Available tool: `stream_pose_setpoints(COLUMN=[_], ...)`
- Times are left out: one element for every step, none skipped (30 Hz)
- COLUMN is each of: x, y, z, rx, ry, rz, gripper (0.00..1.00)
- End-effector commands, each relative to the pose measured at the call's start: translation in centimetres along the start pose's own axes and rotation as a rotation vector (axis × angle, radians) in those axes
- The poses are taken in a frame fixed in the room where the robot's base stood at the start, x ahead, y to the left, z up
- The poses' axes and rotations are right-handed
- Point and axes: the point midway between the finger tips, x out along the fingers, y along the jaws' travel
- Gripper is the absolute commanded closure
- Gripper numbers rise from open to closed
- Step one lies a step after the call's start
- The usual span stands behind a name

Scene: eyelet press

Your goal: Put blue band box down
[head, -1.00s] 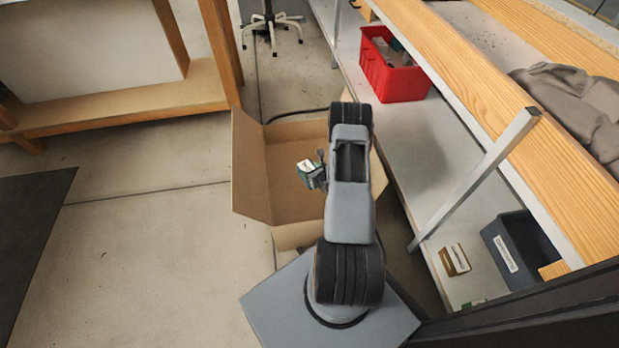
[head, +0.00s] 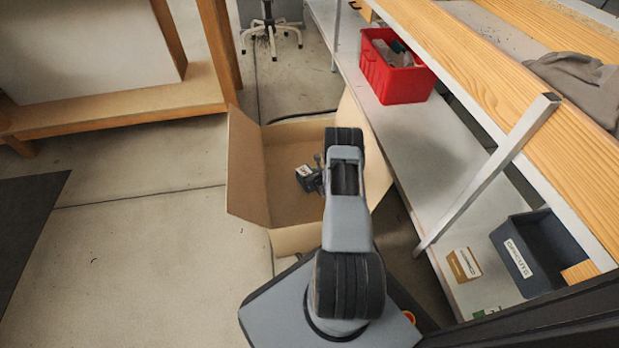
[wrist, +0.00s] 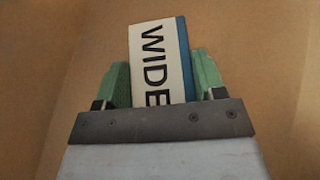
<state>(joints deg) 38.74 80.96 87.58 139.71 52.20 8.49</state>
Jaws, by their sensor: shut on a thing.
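The blue band box (wrist: 158,58) is white with a blue stripe along one edge and the letters WIDE. In the wrist view it stands between the green fingers of my gripper (wrist: 160,85), which is shut on it. Brown cardboard fills the background there. In the head view my gripper (head: 311,177) is over or inside the open cardboard box (head: 246,175), and only a small pale part of the held box shows. I cannot tell how far it is above the cardboard floor.
A red bin (head: 397,75) with things in it stands on the grey shelf (head: 415,150) at the right. A dark grey labelled bin (head: 535,250) and a small brown and white box (head: 464,264) sit on the same shelf. A wheeled stand (head: 270,30) is at the back.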

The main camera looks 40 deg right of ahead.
Motion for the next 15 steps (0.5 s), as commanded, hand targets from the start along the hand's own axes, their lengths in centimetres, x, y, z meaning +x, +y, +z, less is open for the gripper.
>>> stream_pose_setpoints(x=[-0.04, -0.05, -0.06, -0.06, -0.06, -0.04, 0.00, 0.05, 0.12, 0.17, 0.11, 0.08, 0.08, 0.07, 0.07], y=[-0.06, -0.06, -0.06, -0.05, -0.05, -0.05, -0.05, -0.05, -0.05, -0.05, -0.04, -0.04, -0.04, -0.04, -0.04], z=[0.23, 0.26, 0.26, 0.26, 0.26, 0.20, 0.14, 0.05, -0.08, -0.17, -0.10, -0.05, -0.05, -0.05, -0.05], rx=[-0.001, -0.001, -0.001, -0.001, -0.001, -0.001, -0.001, -0.001, -0.001, -0.001, -0.001, -0.001, -0.001, -0.001, -0.001], ry=[-0.003, -0.003, -0.003, -0.003, -0.003, -0.003, -0.003, -0.003, -0.003, -0.003, -0.002, -0.002, -0.002, -0.002, -0.002], rz=[-0.001, -0.001, -0.001, -0.001, -0.001, -0.001, -0.001, -0.001, -0.001, -0.001, -0.001, -0.001, -0.001, 0.000, 0.000], gripper=[0.64, 0.64, 0.64, 0.64, 0.64, 0.64, 0.64, 0.64, 0.64, 0.64, 0.34, 0.31, 0.28, 0.25, 0.21])
